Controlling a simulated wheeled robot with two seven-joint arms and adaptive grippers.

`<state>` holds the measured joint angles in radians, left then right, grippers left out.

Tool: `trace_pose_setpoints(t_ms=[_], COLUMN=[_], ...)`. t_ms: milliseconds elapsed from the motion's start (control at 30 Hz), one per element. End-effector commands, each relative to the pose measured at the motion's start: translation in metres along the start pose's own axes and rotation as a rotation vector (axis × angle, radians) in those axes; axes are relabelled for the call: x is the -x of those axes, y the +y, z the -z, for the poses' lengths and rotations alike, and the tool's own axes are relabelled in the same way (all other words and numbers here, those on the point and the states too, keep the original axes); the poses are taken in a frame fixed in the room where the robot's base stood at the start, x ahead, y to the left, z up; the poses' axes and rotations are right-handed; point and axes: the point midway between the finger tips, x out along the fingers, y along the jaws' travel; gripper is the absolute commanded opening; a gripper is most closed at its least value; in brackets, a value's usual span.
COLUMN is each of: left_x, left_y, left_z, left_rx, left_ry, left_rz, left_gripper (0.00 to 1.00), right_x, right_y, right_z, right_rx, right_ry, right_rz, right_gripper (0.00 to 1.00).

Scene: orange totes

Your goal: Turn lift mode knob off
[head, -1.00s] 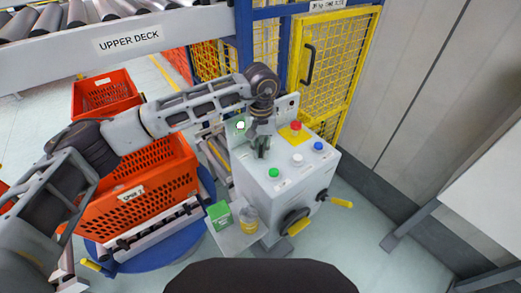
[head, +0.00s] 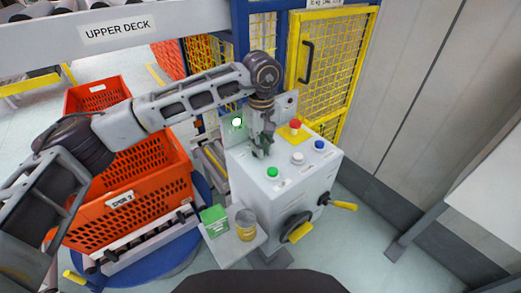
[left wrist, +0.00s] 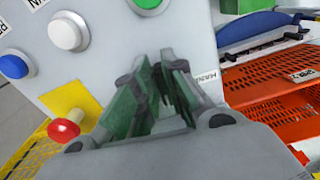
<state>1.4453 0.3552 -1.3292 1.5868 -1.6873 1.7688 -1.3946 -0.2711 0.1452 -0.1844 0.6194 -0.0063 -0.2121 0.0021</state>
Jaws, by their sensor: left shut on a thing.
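The grey control box (head: 270,205) stands in the middle of the head view, with its sloped panel on top. My left gripper (head: 263,147) reaches down to the panel's left part, left of the white button. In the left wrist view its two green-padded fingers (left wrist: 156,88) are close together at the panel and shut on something. The lift mode knob is hidden by the fingers, so I cannot see which way it points. A label beginning "MAN" (left wrist: 207,76) shows beside the fingers. My right gripper is not in view.
Near the fingers are a green button (head: 272,172), a white button (head: 298,158), a blue button (head: 319,145) and a red mushroom button (head: 295,124) on yellow. A green box (head: 214,221) and a yellow jar (head: 246,225) stand on a side shelf. Orange totes (head: 130,190) stand left.

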Motion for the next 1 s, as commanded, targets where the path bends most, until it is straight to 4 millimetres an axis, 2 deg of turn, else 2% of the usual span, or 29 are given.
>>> trace_pose_setpoints(t_ms=[267, 467, 700, 733, 867, 1000], left_x=[0.0, 0.001, 0.001, 0.001, 0.001, 0.001], left_y=[0.001, 0.002, 0.002, 0.002, 0.002, 0.001], left_z=[0.001, 0.001, 0.001, 0.001, 0.0, 0.0], left_rx=[0.077, 0.089, 0.088, 0.088, 0.088, 0.088], left_ry=[0.001, 0.001, 0.001, 0.001, 0.001, 0.001], left_rz=[-0.001, -0.001, -0.001, -0.001, -0.001, 0.0], left_gripper=[0.0, 0.0, 0.0, 0.15, 0.32, 0.34], right_x=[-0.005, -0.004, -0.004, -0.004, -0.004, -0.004], right_y=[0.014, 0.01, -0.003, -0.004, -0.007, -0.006], right_z=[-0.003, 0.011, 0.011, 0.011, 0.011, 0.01], right_rx=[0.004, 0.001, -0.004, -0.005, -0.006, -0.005], right_ry=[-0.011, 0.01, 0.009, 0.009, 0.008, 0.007], right_rz=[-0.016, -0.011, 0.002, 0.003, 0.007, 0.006], right_gripper=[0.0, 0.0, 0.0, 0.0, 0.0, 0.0])
